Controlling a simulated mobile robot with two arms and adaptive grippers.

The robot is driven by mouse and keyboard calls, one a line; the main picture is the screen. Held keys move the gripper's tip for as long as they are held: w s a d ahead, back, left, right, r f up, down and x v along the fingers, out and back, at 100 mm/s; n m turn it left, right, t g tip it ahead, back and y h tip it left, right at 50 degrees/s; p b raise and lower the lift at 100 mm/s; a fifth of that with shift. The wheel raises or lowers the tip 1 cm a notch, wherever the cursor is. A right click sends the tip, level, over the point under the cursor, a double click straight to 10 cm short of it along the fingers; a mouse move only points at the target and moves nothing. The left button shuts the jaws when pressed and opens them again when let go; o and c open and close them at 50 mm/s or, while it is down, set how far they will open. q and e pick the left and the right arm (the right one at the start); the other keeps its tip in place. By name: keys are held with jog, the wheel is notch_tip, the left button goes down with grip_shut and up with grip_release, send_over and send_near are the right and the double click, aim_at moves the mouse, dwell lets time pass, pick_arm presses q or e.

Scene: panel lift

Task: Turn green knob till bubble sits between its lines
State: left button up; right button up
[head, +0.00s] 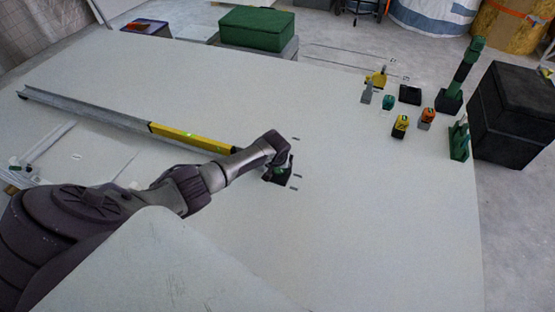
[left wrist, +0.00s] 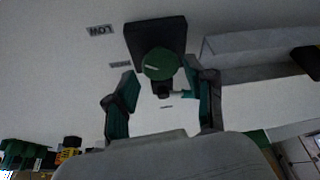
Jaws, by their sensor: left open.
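The green knob (left wrist: 160,64) with a white line on its face sits on a black block (left wrist: 152,34) in the left wrist view. In the head view the black block (head: 284,180) lies on the pale panel, partly hidden by my gripper. My left gripper (left wrist: 161,84) is open, one finger on each side just short of the knob; I cannot see contact. It also shows in the head view (head: 276,168), over the block. A yellow level (head: 178,134) lies on the panel with a small bright green vial; its bubble and lines are too small to read. My right gripper is out of view.
A long grey metal rail (head: 85,107) runs left from the level. Several small tools and clamps, including a yellow-and-black one (head: 400,124), stand at the right beside a black case (head: 512,115). A green box (head: 257,29) is at the back. The panel's middle is clear.

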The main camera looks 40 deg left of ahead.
pick_arm(q)
jog(key=v, duration=1)
jog(key=shift+s+r, duration=0.1)
jog(key=shift+s, duration=0.05)
